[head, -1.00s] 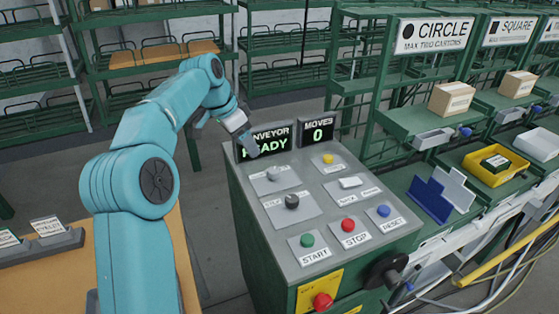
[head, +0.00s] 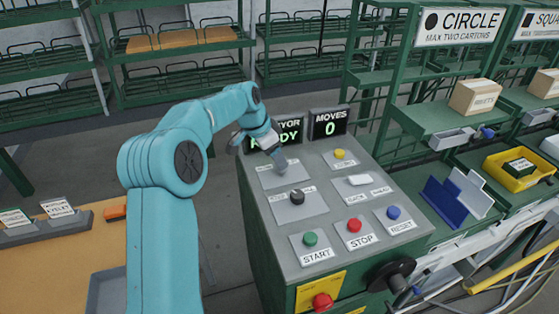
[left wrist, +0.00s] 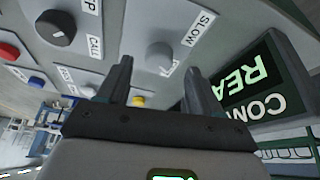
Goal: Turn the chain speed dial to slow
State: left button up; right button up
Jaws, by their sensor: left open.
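The speed dial (left wrist: 159,54), a round grey knob on the console's upper left plate, shows in the left wrist view with a SLOW label (left wrist: 199,28) beside it. Another label at its other side is partly covered. I cannot tell which way the dial points. My right gripper is out of view.
A second, darker dial (head: 297,196) sits just in front. Green START (head: 310,238), red STOP (head: 354,226) and blue RESET (head: 393,213) buttons line the near edge. A white switch (head: 359,180) and yellow button (head: 339,154) are to the right. Display screens (head: 329,123) stand behind.

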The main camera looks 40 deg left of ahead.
pick_arm(q)
jog(key=x, duration=0.2)
jog(key=shift+w+d+f, duration=0.25)
jog(key=shift+f, duration=0.35)
jog(key=shift+a, duration=0.1)
jog(key=shift+w+f, duration=0.1)
jog(key=shift+w, duration=0.05)
jog(key=c, duration=1.1)
jog(key=shift+o, duration=0.2)
